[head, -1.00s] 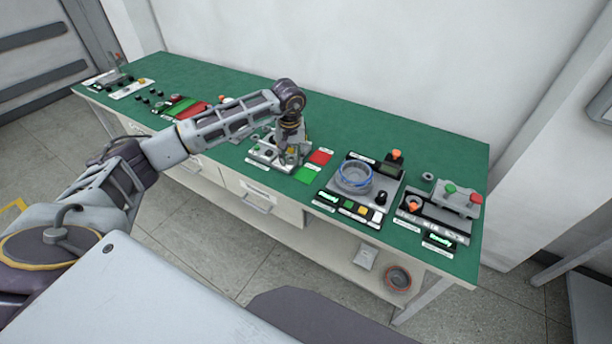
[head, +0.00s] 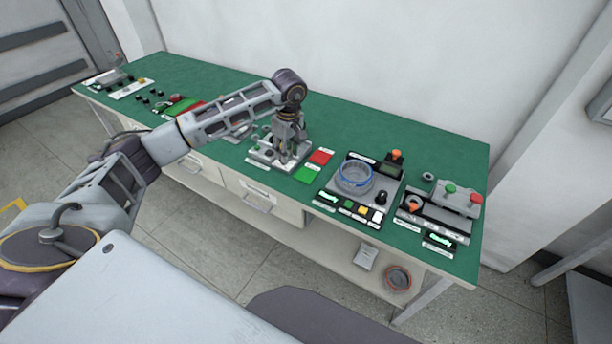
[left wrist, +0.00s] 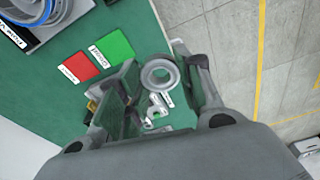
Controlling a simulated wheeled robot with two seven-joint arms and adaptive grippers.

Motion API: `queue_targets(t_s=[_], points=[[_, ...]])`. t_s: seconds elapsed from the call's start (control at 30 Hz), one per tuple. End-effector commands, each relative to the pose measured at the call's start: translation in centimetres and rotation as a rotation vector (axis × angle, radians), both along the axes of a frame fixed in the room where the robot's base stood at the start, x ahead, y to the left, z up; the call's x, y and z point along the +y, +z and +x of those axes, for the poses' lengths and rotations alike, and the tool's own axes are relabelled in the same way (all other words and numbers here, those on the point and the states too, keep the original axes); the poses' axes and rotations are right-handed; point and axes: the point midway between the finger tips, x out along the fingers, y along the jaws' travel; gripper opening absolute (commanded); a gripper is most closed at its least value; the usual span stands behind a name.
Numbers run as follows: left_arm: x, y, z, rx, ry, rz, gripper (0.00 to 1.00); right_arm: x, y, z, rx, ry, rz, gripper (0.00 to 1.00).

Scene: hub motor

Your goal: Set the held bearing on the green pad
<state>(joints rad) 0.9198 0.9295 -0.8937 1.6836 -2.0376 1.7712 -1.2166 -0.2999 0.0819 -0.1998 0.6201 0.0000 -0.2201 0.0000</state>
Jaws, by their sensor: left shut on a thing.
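My left gripper (left wrist: 165,90) is shut on the bearing (left wrist: 147,76), a grey metal ring seen between its fingers in the left wrist view. In the head view the left gripper (head: 284,152) is over the grey metal fixture (head: 262,155); the bearing cannot be made out there. The green pad (head: 306,174) lies on the bench just right of the fixture, bare, with a white label. It also shows bare in the left wrist view (left wrist: 117,45), left of and beyond the bearing. My right gripper is not in view.
A red pad (head: 320,157) lies beside the green pad. To the right stand a station with a blue-rimmed ring (head: 354,175) and a grey press-like device (head: 452,200) with green and red knobs. The green bench top (head: 400,132) is clear behind them.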

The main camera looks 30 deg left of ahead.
Motion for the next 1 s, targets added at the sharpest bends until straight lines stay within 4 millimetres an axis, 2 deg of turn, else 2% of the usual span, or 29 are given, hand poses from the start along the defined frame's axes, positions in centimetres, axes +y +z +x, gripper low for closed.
queue_targets(t_s=[1.0], points=[[-0.26, 1.01, -0.98, -0.001, 0.812, -0.003, 0.11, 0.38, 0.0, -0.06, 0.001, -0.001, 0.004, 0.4]])
